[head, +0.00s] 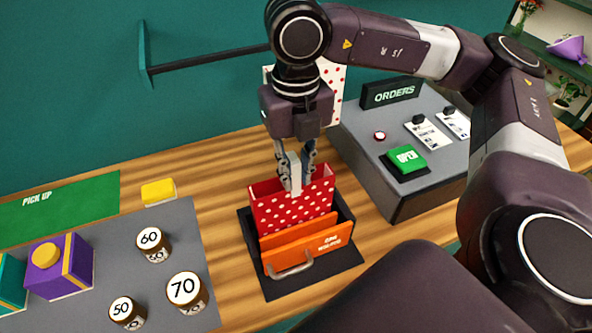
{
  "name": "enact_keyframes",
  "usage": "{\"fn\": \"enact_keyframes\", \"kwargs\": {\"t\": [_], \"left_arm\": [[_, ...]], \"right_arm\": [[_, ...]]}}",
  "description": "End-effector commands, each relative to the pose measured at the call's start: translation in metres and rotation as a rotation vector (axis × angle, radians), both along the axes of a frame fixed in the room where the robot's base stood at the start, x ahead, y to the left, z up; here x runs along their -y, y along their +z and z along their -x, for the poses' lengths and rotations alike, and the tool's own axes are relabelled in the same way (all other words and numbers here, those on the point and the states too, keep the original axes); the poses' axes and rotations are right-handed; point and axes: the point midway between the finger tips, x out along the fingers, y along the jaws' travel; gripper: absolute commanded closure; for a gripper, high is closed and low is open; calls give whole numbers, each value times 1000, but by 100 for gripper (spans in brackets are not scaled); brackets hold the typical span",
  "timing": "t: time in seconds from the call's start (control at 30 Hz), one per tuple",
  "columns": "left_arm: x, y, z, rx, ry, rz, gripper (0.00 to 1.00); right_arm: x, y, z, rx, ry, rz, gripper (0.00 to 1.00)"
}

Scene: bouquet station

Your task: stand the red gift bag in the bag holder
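The red gift bag (265,214) has white dots and a pale upright grip piece (296,176) at its top. It stands roughly upright inside the bag holder (318,281), a dark frame with orange front panels and a grey handle. The panels hide the bag's lower part, so I cannot tell whether its bottom touches the base. My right gripper (296,179) points down from above. Its fingers are on both sides of the pale piece and look closed on it. My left gripper is not in view.
A grey counter unit (374,137) with a green OPEN button stands close on the right. A grey mat (112,258) on the left bears a purple box (58,268) and several numbered jars. A wall rail (205,60) is behind. Wood between mat and holder is clear.

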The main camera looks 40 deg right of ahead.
Motion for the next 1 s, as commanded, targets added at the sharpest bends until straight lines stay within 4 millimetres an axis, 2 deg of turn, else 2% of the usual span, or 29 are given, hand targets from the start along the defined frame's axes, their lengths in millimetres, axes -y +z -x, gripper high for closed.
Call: {"fn": "enact_keyframes", "kwargs": {"t": [0.03, 0.13, 0.4, 0.53, 0.67, 0.9, 1.0], "left_arm": [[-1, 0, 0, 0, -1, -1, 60], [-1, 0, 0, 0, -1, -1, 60], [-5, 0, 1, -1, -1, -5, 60], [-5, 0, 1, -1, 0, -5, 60], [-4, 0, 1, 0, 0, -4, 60], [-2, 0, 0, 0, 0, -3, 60], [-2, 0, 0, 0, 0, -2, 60]], "right_arm": [[0, 0, 0, 0, 0, 0, 76], [0, 0, 0, 1, 0, 0, 65], [0, 0, 0, 0, 0, 0, 64], [0, 8, -1, 2, 0, -1, 64], [-1, 28, -1, 5, 0, -2, 64], [-1, 86, -2, 6, 0, -2, 64], [0, 100, -1, 4, 0, 0, 64]]}}
